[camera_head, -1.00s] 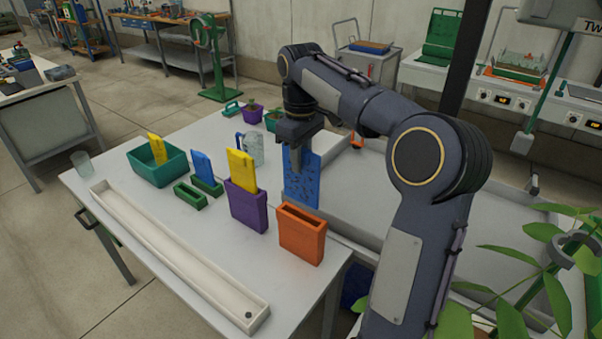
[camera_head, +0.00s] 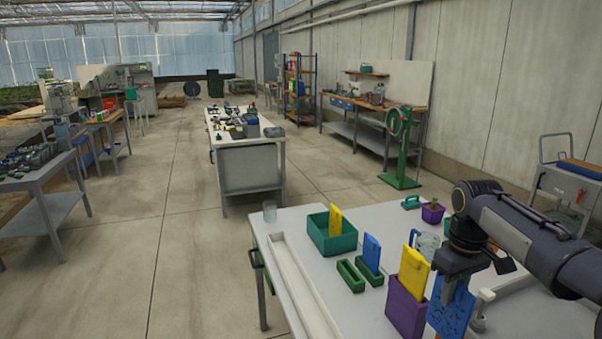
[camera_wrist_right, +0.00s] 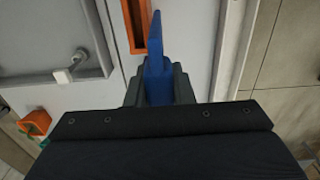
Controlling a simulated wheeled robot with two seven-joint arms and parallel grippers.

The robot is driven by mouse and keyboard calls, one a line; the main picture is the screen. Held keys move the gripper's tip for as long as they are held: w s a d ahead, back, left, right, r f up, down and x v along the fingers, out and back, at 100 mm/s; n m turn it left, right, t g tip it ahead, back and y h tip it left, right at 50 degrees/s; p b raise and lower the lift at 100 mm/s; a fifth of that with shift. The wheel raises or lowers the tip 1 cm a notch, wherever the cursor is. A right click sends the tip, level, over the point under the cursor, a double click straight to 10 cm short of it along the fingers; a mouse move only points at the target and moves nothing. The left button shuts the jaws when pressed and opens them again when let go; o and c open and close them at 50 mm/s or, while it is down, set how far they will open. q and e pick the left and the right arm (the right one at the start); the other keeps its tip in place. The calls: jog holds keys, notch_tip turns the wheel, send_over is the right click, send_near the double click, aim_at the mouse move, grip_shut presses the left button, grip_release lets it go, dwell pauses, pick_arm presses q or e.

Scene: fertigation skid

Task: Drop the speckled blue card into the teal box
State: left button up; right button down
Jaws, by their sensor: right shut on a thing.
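My right gripper (camera_head: 456,277) is shut on the speckled blue card (camera_head: 450,312) and holds it upright, hanging from the jaws at the right of the head view. In the right wrist view the card (camera_wrist_right: 157,62) stands edge-on between the fingers (camera_wrist_right: 157,88). The teal box (camera_head: 333,240) stands on the table to the left of the gripper, with a yellow card (camera_head: 335,221) standing in it. My left gripper is not in view.
A purple holder (camera_head: 405,308) with a yellow card (camera_head: 413,271) stands just left of the held card. A plain blue card (camera_head: 371,252) stands by the green slotted holders (camera_head: 351,275). A clear jug (camera_head: 427,246) is behind. A long white trough (camera_head: 300,287) lies along the table's left side.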

jog(key=w+a+f, duration=0.1)
jog(key=a+f, duration=1)
jog(key=a, duration=0.2)
jog(key=shift+w+a+f, duration=0.25)
jog(key=shift+w+a, duration=0.1)
jog(key=shift+w, duration=0.05)
jog(key=shift+r, duration=0.15)
